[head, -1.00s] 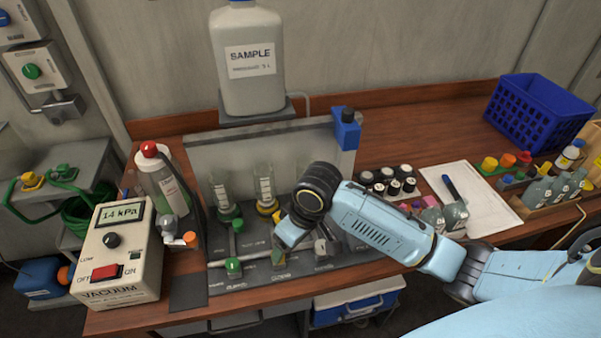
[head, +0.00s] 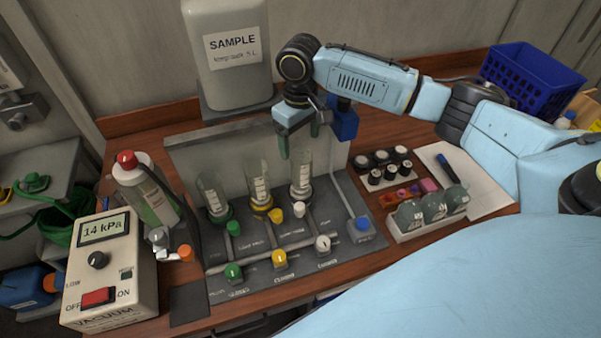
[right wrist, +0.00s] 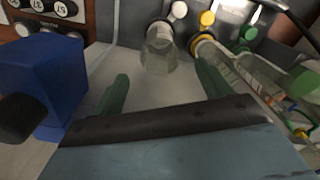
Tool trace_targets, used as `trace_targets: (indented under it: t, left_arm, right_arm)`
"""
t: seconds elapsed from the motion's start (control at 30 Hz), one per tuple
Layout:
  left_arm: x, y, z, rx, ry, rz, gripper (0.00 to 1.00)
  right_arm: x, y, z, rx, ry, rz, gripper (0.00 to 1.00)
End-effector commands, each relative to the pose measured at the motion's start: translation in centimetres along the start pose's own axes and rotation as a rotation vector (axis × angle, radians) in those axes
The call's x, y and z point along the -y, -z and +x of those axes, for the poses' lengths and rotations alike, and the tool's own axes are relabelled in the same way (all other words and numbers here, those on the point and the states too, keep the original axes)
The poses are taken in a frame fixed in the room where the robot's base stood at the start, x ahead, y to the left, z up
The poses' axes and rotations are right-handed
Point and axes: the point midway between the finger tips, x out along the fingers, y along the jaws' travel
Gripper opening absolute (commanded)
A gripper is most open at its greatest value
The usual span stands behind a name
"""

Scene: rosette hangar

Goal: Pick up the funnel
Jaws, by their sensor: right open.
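Three clear graduated funnels stand upright in a row on the filter manifold (head: 290,262): one on a green base (head: 212,195), one on a yellow base (head: 258,180) and one on a pale base (head: 302,175). My right gripper (head: 299,143) is open, its green fingers pointing down just above the pale-based funnel at the right end. In the right wrist view this funnel (right wrist: 158,50) shows beyond the gap between the open fingers (right wrist: 162,92), with nothing held. The other two funnels lie to the right there. My left gripper is not in view.
A large SAMPLE container (head: 228,60) stands behind the manifold. A blue block with a black knob (right wrist: 45,85) is close beside my right gripper. A vacuum box (head: 108,270) and a bottle (head: 142,190) stand left. Capped vials (head: 385,165) and a flask rack (head: 430,218) are right.

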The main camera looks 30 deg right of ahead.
Motion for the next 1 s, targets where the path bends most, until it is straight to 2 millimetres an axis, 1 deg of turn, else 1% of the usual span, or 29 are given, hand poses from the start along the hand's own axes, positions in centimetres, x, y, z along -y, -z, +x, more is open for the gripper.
trace_targets:
  t: [0.03, 0.1, 0.27, 0.5, 0.6, 0.7, 0.87, 0.9, 1.0]
  left_arm:
    - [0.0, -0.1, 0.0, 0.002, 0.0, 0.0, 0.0]
    - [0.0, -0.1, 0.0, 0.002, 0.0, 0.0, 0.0]
    - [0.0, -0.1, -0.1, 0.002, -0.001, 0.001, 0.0]
    - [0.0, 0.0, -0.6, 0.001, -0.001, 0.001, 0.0]
    - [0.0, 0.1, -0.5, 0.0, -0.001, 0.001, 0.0]
    - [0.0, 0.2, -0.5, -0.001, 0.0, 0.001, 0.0]
    - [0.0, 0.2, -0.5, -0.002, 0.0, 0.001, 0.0]
    - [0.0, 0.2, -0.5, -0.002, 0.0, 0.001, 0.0]
    - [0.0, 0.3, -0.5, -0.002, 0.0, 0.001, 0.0]
  right_arm:
    - [0.0, 0.0, 0.8, 0.003, 0.0, 0.0, 0.77]
    - [0.0, 0.0, 1.6, 0.001, 0.0, -0.001, 0.77]
    - [0.0, -0.1, 2.5, -0.001, 0.0, -0.001, 0.77]
    - [0.1, -0.6, 5.9, 0.001, -0.001, 0.0, 0.77]
    - [0.1, -0.6, 7.0, 0.0, -0.001, -0.001, 0.77]
    - [0.1, -0.5, 7.4, -0.001, -0.002, -0.001, 0.77]
    - [0.1, -0.5, 7.4, -0.002, -0.001, -0.001, 0.77]
    - [0.1, -0.5, 7.4, -0.002, -0.001, -0.001, 0.76]
    - [0.1, -0.5, 7.4, -0.002, -0.001, -0.002, 0.63]
